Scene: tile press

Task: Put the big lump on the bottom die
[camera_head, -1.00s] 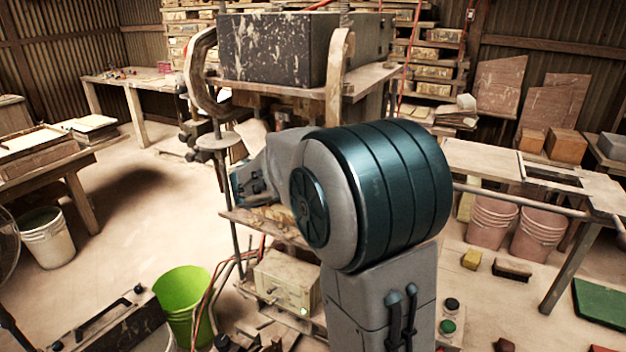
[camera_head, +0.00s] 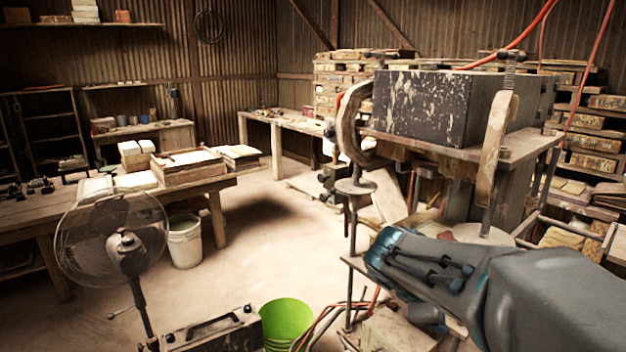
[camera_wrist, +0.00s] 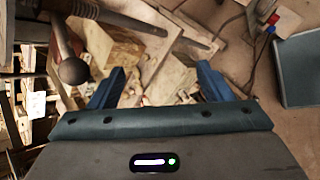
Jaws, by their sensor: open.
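My gripper (camera_wrist: 158,84) is open in the wrist view, with its two blue fingers apart and nothing seen between them. Beyond the fingers are wooden boards and scraps. I cannot make out the big lump in either view. The tile press (camera_head: 430,108), with a dark, paint-splashed block on top, stands right of centre in the head view. A pale round surface (camera_head: 484,234) shows low in the press behind my arm. I cannot tell whether it is the bottom die. My arm crosses the lower right, and my fingertips cannot be made out there.
A standing fan (camera_head: 112,240) and a green bucket (camera_head: 287,322) are at the lower left and bottom. A worktable (camera_head: 190,182) with trays stands left, a white bucket (camera_head: 185,243) beside it. Open floor lies between table and press. A metal rod (camera_wrist: 120,16) crosses the wrist view's top.

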